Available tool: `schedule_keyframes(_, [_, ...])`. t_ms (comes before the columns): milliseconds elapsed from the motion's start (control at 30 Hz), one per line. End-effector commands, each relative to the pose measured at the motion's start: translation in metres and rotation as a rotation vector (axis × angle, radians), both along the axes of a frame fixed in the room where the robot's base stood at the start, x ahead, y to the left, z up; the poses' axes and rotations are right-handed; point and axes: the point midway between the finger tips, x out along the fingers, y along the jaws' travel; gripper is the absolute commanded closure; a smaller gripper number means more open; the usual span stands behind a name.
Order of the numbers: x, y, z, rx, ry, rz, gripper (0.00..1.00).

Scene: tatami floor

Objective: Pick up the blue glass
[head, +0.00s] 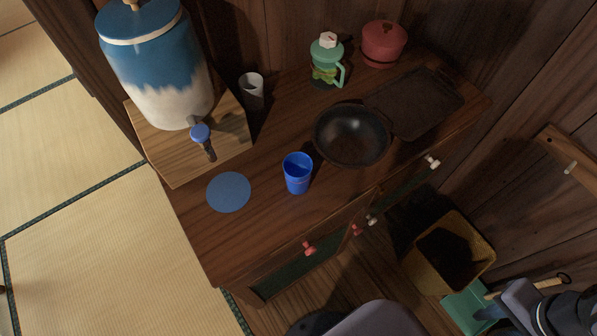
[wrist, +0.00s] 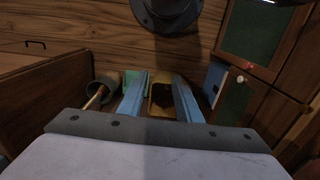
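The blue glass (head: 297,176) stands upright on the wooden cabinet top (head: 260,228), near its front edge in the head view. It is right of a flat blue disc (head: 228,192) and left of a black pan. My gripper (wrist: 160,77) shows in the wrist view with its two blue fingers apart and nothing between them. It points toward a yellow bin, well away from the glass. The glass is not visible in the wrist view. In the head view my arm is at the lower right corner, and the gripper is hard to make out there.
The black pan (head: 351,135) is close to the glass on its right. A blue and cream dispenser (head: 160,75) stands on a wooden stand (head: 165,155) at left. A grey cup (head: 251,90), green pitcher (head: 326,62) and red pot (head: 383,43) stand behind. The yellow bin (head: 478,262) is on the floor.

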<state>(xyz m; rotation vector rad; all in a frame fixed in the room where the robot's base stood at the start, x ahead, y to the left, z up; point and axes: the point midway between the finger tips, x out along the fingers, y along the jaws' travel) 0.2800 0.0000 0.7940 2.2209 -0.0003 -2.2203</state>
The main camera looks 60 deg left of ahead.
Motion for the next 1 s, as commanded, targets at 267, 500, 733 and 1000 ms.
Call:
schedule_keyframes(267, [0.000, 0.000, 0.000, 0.000, 0.000, 0.000, 0.35])
schedule_keyframes(500, [0.000, 0.000, 0.000, 0.000, 0.000, 0.000, 0.35])
schedule_keyframes(733, [0.028, 0.017, 0.010, 0.009, -0.059, 0.061, 0.35])
schedule_keyframes(1000, [0.127, 0.117, 0.040, 0.068, -0.325, 0.297, 0.35])
